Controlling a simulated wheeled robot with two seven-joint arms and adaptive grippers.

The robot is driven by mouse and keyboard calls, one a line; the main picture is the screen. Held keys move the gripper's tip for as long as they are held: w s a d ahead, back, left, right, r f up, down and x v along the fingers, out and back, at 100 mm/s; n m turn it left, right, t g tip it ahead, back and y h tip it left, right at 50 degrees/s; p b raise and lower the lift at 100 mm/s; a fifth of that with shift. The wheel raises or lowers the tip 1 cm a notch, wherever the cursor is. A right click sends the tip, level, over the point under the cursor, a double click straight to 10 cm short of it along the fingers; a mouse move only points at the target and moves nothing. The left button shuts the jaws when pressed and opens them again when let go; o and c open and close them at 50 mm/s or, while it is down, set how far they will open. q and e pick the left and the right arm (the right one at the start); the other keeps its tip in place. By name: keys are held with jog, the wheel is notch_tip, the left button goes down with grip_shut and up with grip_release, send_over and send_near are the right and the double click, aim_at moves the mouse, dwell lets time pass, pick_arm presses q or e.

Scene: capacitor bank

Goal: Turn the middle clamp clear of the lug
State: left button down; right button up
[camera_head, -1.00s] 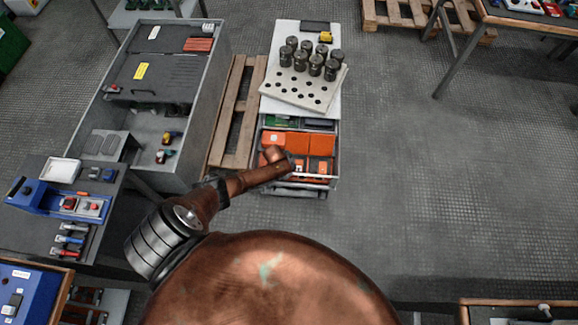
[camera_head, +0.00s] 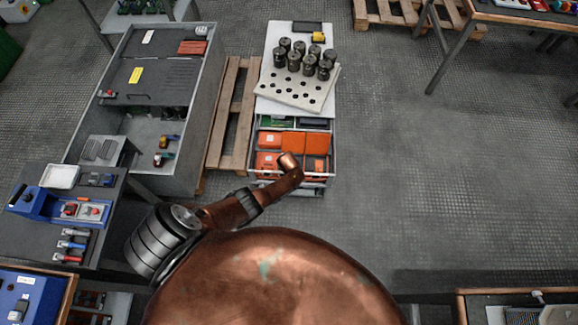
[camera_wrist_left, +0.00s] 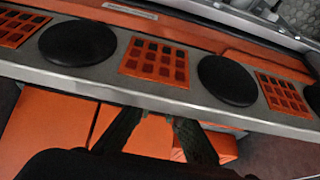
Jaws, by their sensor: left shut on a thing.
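In the left wrist view my left gripper (camera_wrist_left: 155,118) has its two dark fingers a little apart, with an orange block (camera_wrist_left: 150,136) between them. The fingertips are just under a grey bar (camera_wrist_left: 105,75) carrying black discs and orange grid panels. I cannot make out which part is the middle clamp or the lug. In the head view my left arm reaches in from the left to the front of an open drawer (camera_head: 331,150) holding orange boxes (camera_head: 316,142); its gripper is hidden there. My right gripper is in neither view.
The floor to the right (camera_head: 400,140) is clear.

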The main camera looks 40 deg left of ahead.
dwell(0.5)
pick_arm(q)
jog(key=c, duration=2)
grip_release()
jog(key=shift+r, duration=0.1)
jog(key=shift+s+d+r, duration=0.15)
jog(key=shift+d+r, duration=0.1)
jog(key=shift+r, duration=0.2)
jog(key=v, duration=1.1)
